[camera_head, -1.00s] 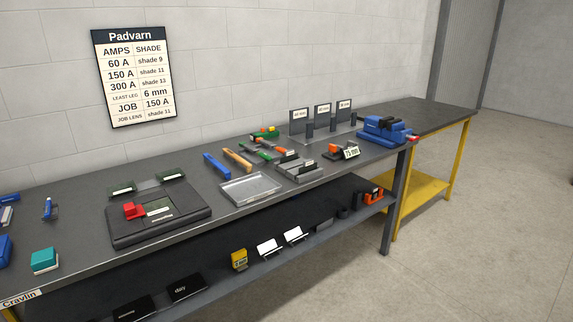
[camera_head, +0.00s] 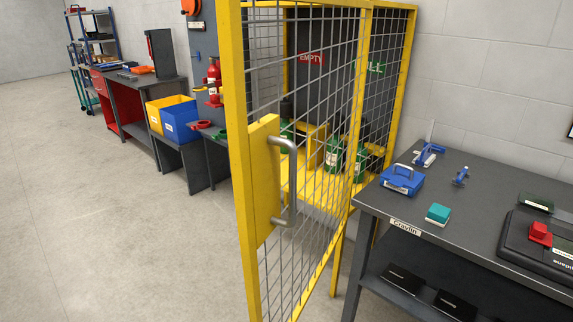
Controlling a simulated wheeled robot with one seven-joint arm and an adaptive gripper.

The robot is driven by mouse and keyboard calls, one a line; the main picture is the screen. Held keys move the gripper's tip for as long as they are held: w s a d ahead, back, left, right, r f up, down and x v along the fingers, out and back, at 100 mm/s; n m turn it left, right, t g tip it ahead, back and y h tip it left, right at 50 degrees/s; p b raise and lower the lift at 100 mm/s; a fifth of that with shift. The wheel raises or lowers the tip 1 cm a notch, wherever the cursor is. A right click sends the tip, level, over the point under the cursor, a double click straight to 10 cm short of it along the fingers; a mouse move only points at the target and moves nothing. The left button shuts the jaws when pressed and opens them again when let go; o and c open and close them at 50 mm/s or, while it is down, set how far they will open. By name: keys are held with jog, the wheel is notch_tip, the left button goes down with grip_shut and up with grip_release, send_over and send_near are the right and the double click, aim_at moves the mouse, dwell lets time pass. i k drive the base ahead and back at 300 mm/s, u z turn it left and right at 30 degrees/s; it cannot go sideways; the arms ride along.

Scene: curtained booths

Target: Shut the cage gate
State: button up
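The cage gate (camera_head: 308,140) is a yellow frame with grey wire mesh. It stands swung open toward me, its free edge nearest to me at the left. A grey bar handle (camera_head: 291,180) is fixed on a yellow plate (camera_head: 263,180) near that edge. Behind the gate is the yellow cage (camera_head: 390,90), with green gas cylinders (camera_head: 334,157) inside and dark panels marked "EMPTY" and, partly hidden, another word. The hinge side appears to be toward the workbench at the right. My gripper is not in view.
A dark workbench (camera_head: 460,225) stands close at the right of the gate, with a blue case (camera_head: 402,180) and a teal block (camera_head: 438,214) on it. Yellow and blue bins (camera_head: 180,120) and a red extinguisher (camera_head: 214,80) are left of the cage. The floor (camera_head: 120,230) at left is clear.

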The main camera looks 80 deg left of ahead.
aim_at(254, 149)
jog(key=u, duration=2.4)
